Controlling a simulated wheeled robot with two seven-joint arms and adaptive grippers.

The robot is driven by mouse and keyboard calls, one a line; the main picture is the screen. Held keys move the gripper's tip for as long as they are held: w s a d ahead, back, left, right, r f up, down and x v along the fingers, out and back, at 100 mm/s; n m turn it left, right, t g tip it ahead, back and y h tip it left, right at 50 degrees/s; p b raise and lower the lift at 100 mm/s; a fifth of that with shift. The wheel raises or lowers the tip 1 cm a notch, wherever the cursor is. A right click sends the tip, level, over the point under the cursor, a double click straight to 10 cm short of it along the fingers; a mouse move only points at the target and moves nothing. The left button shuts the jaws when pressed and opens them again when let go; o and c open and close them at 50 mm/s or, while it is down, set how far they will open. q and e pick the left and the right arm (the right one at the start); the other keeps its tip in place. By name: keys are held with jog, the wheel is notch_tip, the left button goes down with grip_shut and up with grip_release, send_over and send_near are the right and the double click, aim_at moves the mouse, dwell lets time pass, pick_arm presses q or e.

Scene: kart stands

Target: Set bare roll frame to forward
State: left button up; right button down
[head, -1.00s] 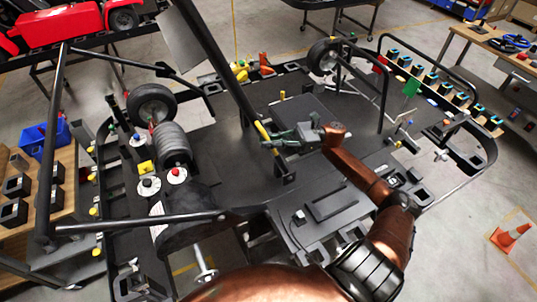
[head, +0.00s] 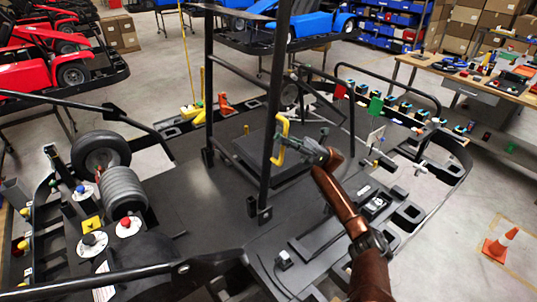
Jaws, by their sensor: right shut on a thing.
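The bare roll frame (head: 271,130) is a black tube frame standing nearly upright on the dark kart floor (head: 195,205), in the middle of the head view. Its near post ends at a small bracket on the floor, and a second post stands to its left. A yellow handle (head: 278,155) is fixed to the near post. My right gripper (head: 289,142) reaches in from the lower right and is shut on this handle. The finger contact is small and partly hidden. My left gripper is not in view.
A wheel (head: 100,155), a ribbed black cylinder (head: 123,190) and knobs stand left of the frame. Black tubes (head: 90,280) cross the lower left. A black hoop (head: 390,75) and a row of small blocks line the right. An orange cone (head: 500,243) stands on the floor.

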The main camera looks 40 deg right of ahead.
jog(key=shift+s+d+f+y+b, duration=0.15)
jog(key=shift+d+y+b, duration=0.15)
jog(key=shift+d+b, duration=0.75)
jog(key=shift+d+t, duration=0.25)
jog(key=shift+t, duration=0.15)
jog(key=c, duration=2.4)
grip_release()
jog(key=shift+m, duration=0.3)
jog(key=o, duration=0.3)
jog(key=shift+s+d, duration=0.1)
jog(key=shift+d, duration=0.2)
jog(key=shift+o, duration=0.7)
jog(key=shift+a, duration=0.25)
jog(key=s+d, duration=0.4)
jog(key=d, duration=0.8)
jog(key=shift+s+f, duration=0.35)
jog(key=shift+f, duration=0.05)
